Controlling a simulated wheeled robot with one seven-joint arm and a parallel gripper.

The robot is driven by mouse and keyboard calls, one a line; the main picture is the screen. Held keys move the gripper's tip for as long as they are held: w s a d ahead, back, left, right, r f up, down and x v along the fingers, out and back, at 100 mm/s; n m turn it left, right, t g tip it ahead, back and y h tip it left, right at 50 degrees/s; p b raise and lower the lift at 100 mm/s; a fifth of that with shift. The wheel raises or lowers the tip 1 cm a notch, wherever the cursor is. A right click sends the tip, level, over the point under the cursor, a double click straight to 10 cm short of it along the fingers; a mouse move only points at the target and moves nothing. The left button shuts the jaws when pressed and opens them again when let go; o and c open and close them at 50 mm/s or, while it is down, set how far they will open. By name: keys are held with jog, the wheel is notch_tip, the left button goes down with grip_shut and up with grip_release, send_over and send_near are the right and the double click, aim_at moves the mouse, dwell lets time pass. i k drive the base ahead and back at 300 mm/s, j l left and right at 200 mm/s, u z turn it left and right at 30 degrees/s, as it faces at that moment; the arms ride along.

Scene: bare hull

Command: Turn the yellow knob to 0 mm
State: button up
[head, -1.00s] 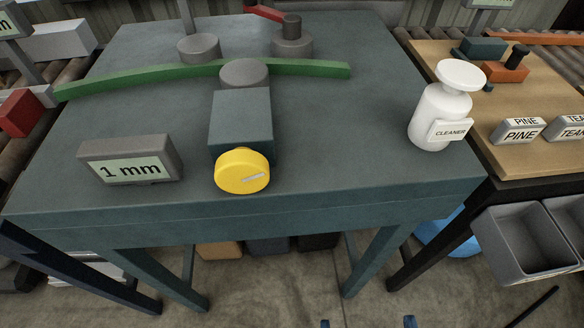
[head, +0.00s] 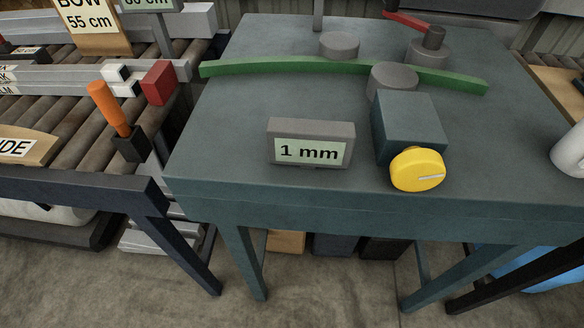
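The yellow knob (head: 417,169) sits on the front of a dark teal block (head: 409,127) near the front edge of the teal table (head: 230,150). A white pointer mark on the knob points to the right and slightly up. Left of it, a grey display (head: 310,145) reads "1 mm". Behind the block, a bowed green strip (head: 260,67) runs between grey rollers (head: 393,80). My gripper is not in view.
A roller conveyor (head: 90,125) with an orange-handled lever (head: 109,108) and a red block (head: 159,82) stands at the left. A white bottle (head: 570,152) is cut off at the right edge. The floor in front of the table is clear.

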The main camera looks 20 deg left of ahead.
aim_at(417, 169)
jog(key=l+u, duration=0.3)
jog(key=u, duration=0.2)
jog(key=k+l+u, duration=0.2)
jog(key=u, duration=0.25)
jog(key=k+l+u, duration=0.15)
jog(key=u, duration=0.35)
jog(key=k+l, duration=0.35)
jog(key=l, duration=0.1)
